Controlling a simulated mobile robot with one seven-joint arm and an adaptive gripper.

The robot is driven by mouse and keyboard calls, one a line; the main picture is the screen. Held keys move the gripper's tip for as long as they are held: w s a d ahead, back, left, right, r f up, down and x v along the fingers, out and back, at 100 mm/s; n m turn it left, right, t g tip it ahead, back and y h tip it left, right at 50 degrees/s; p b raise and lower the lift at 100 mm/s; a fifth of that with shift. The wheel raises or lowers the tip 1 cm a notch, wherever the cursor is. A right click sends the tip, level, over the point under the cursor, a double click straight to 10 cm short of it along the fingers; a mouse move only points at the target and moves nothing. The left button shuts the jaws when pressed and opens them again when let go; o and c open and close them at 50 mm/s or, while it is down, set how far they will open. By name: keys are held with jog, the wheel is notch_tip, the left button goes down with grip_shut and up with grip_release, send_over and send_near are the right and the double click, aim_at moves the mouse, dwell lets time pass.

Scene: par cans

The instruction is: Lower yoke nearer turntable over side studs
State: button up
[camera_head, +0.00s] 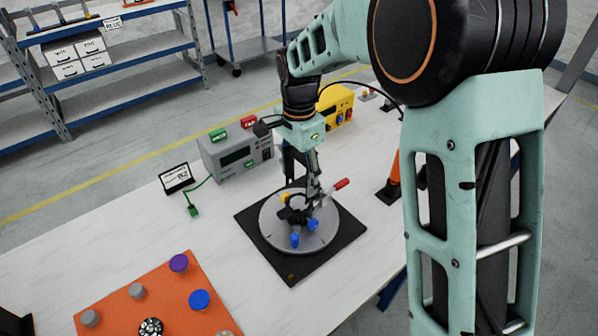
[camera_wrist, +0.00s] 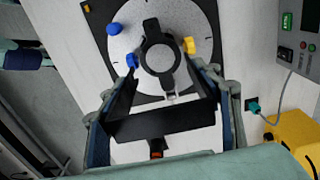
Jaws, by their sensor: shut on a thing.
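The turntable (camera_head: 325,236) is a round grey disc on a black square base; it fills the top of the wrist view (camera_wrist: 205,22). A black can (camera_head: 296,216) stands on it, seen from above as a ring in the wrist view (camera_wrist: 146,62). A blue knob (camera_wrist: 132,60) and a yellow knob (camera_wrist: 188,45) sit at its sides. Another blue knob (camera_wrist: 114,29) lies farther out. My gripper (camera_head: 312,185) is over the turntable, shut on a black U-shaped yoke (camera_wrist: 160,124). The yoke's arms point toward the can; whether they touch the studs cannot be told.
A red-handled clamp (camera_head: 341,184) is at the turntable's edge. A grey meter box (camera_head: 237,154) and a yellow case (camera_head: 337,103) stand behind. An orange board (camera_head: 165,300) with several knobs lies front left. An orange upright (camera_head: 393,172) stands to the right.

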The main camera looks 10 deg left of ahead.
aim_at(299, 203)
jog(key=shift+f+b, duration=2.4)
jog(key=shift+f, duration=1.85)
jog(key=shift+f, duration=0.15)
jog(key=o, duration=0.9)
jog(key=o, duration=0.5)
